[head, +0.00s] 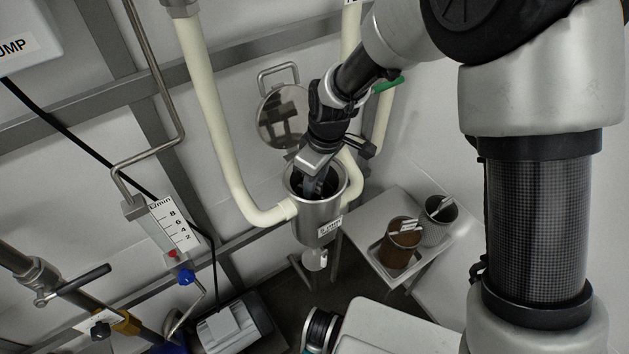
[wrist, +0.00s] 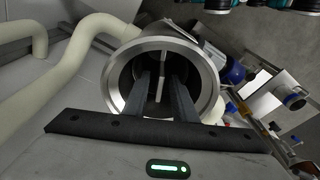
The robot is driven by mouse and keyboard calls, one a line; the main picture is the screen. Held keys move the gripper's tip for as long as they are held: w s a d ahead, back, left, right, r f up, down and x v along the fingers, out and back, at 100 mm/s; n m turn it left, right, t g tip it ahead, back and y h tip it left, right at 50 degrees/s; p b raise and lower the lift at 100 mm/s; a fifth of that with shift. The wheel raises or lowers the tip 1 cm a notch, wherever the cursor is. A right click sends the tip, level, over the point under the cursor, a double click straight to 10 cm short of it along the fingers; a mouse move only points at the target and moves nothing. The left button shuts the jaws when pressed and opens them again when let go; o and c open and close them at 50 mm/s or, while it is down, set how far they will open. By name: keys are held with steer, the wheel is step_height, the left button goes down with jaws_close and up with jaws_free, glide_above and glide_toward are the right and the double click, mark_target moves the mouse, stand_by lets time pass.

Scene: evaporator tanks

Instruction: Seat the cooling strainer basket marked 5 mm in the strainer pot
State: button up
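The strainer pot (head: 316,221) is a steel cylinder with an open top, in the middle of the head view; its rim also shows in the wrist view (wrist: 213,82). My gripper (head: 318,185) points down into the pot mouth. In the wrist view its two dark fingers (wrist: 160,95) are apart, with a thin light upright bar (wrist: 162,65) between them and gaps beside it. What the bar belongs to is hidden in the dark pot. A brown basket (head: 401,248) and a grey ribbed basket (head: 437,232) stand on the side table, each with white tags too small to read.
The round lid (head: 284,118) stands open behind the pot. Cream pipes (head: 212,110) join the pot at both sides. A flow gauge (head: 172,222) and a motor (head: 232,325) are at left.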

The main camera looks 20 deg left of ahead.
step_height(320, 180, up, 12)
steer(key=d+p, duration=0.1)
steer(key=shift+s+d+r+p, duration=0.15)
steer(key=shift+d+p, duration=0.15)
steer(key=shift+d, duration=0.1)
steer(key=d+r+m+t, duration=0.1)
steer(key=d+r+m, duration=0.4)
steer(key=d, duration=0.4)
steer(key=d+r+m+t, duration=0.2)
steer(key=d+r, duration=0.5)
steer(key=d, duration=0.2)
steer(key=s+d+r+m+t+h, duration=0.1)
steer(key=s+d+r+m+t, duration=0.1)
steer(key=s+d+m, duration=0.6)
steer(key=s+d+r, duration=0.1)
steer(key=s+d, duration=0.1)
steer(key=d, duration=0.4)
steer(key=shift+s+r+m+h, duration=0.35)
steer(key=shift+s+m+h, duration=0.05)
steer(key=shift+r, duration=0.1)
